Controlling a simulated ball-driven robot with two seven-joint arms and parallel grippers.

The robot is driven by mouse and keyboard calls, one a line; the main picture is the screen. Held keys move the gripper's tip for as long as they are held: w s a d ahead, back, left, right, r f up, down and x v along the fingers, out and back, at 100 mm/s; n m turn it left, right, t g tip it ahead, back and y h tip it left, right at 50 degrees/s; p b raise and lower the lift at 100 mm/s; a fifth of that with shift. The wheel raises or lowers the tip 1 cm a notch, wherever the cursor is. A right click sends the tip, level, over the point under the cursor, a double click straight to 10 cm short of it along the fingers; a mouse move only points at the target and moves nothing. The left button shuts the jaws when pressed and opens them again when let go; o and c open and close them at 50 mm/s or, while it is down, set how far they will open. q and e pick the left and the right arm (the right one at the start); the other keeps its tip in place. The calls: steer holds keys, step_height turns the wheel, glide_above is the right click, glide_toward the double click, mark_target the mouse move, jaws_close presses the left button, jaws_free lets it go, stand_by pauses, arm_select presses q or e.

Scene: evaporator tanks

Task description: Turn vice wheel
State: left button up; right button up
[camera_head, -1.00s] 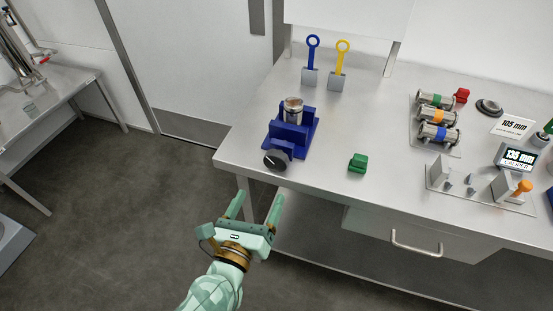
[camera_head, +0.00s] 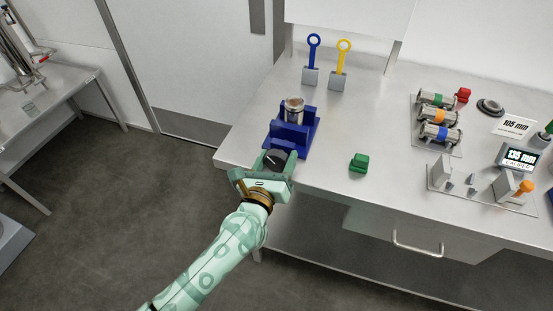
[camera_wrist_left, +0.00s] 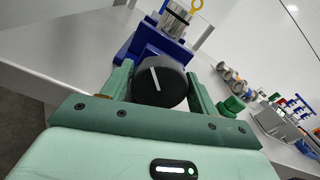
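The vice wheel (camera_head: 275,160) is a dark round knob with a white line, on the front of a blue vice (camera_head: 293,137) near the table's front-left edge. A metal cylinder (camera_head: 294,106) stands upright in the vice. My left gripper (camera_head: 276,162) is at the wheel, one finger on each side of it. In the left wrist view, the wheel (camera_wrist_left: 160,88) sits between the fingers of my open left gripper (camera_wrist_left: 160,85), its white line slightly tilted. Whether a finger touches the wheel is hard to tell. My right gripper is not in view.
Blue (camera_head: 313,52) and yellow (camera_head: 342,57) ring-handled tools stand behind. Banded cylinders (camera_head: 437,115) and a gauge fixture (camera_head: 480,190) are at the right. The table between vice and fixture is mostly clear.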

arm_select(q)
steer(key=c, duration=0.5)
steer(key=m+p, duration=0.1)
steer(key=m, duration=0.2)
steer(key=shift+r, duration=0.1)
steer(key=shift+m+p, duration=0.85)
steer(key=shift+m, duration=1.05)
steer(key=shift+d, duration=0.1)
steer(key=o, duration=1)
